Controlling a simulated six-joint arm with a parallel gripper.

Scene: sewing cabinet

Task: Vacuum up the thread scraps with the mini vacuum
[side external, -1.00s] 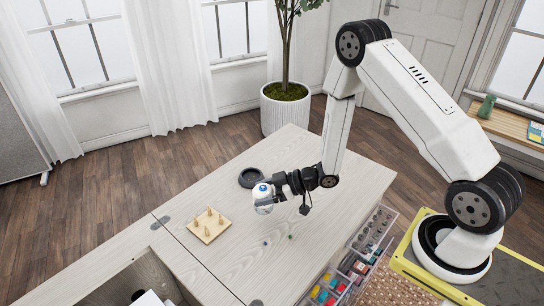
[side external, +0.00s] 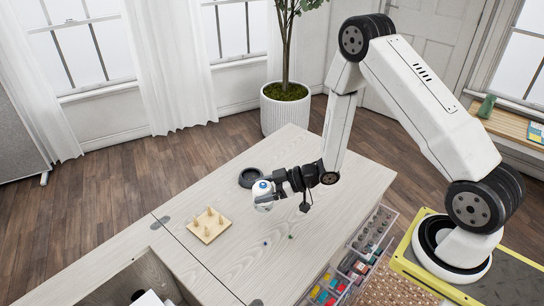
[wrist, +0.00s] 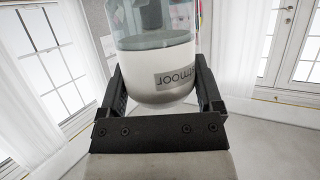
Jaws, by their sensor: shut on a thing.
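The mini vacuum (side external: 263,191) is white with a clear part and a blue spot on its top. My gripper (side external: 278,188) is shut on it and holds it over the cabinet top, near the dark round ring. The wrist view shows the white and clear vacuum body (wrist: 160,75) between my two black fingers (wrist: 160,92). Two tiny dark thread scraps lie on the cabinet top to the lower right of the vacuum: one scrap (side external: 265,243) and another scrap (side external: 291,237). The vacuum's underside is hidden, so its exact height is unclear.
The dark round ring (side external: 252,177) lies behind the vacuum. A wooden spool board with pegs (side external: 209,225) sits to the left on the pale cabinet top (side external: 325,205). Clear trays of bobbins and spools (side external: 372,232) hang along the right edge. The front middle of the top is mostly clear.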

